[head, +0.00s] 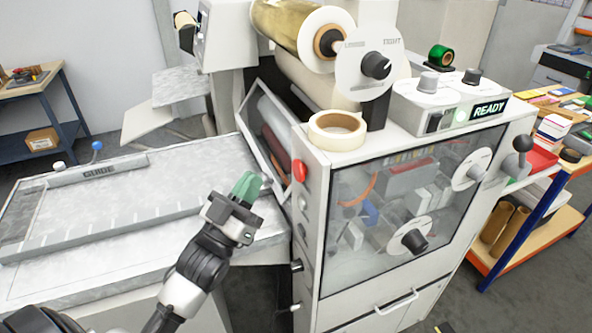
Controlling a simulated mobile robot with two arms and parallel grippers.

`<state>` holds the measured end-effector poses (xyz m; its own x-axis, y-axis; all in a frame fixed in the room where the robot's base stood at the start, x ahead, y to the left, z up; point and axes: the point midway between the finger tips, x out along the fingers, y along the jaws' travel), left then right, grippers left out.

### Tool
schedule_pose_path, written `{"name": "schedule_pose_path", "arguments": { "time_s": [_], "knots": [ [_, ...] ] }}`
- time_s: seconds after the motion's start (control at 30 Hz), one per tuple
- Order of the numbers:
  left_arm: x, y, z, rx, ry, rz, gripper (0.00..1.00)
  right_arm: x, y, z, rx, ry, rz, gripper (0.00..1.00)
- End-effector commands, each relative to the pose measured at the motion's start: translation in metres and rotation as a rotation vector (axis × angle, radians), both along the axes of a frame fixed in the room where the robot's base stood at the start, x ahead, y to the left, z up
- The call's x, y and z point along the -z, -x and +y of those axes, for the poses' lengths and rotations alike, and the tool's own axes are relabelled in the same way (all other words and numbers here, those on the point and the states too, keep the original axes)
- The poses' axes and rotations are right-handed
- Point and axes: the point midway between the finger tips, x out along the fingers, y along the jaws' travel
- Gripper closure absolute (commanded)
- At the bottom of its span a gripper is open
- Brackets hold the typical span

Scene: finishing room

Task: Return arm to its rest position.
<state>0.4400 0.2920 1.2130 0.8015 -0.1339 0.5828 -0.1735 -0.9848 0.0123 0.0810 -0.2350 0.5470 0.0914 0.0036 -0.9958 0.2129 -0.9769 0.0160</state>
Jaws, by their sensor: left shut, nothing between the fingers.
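My left arm comes in from the lower left. Its gripper (247,186), with green fingers, is shut and empty. In the picture it is over the right end of the grey feed table (180,175), left of the machine's front cabinet (312,225). I cannot tell its exact height above the table. My right gripper is not in view.
The laminating machine carries a gold film roll (290,25), a tape roll (337,131), a red button (300,171) and a READY display (488,110). A guard flap (262,140) stands tilted beside the gripper. Shelving (545,225) stands at right, a workbench (40,100) at far left.

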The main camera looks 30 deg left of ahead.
Motion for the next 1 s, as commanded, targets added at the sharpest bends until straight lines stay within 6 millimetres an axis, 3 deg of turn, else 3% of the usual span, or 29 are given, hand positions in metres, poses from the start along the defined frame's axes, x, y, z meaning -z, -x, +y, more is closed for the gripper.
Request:
{"name": "schedule_pose_path", "arguments": {
  "time_s": [0.57,0.67,0.8,1.0],
  "knots": [
    [0.007,-0.002,-0.003,-0.006,-0.002,0.045,1.0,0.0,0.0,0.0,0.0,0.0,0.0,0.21],
    [0.029,-0.005,-0.01,-0.024,-0.013,0.178,1.0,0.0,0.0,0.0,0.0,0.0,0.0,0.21],
    [0.082,-0.001,-0.027,-0.061,-0.051,0.491,1.0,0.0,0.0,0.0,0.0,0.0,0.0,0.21],
    [0.163,0.038,-0.052,-0.089,-0.141,0.991,1.0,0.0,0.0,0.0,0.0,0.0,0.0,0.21]
  ]
}}
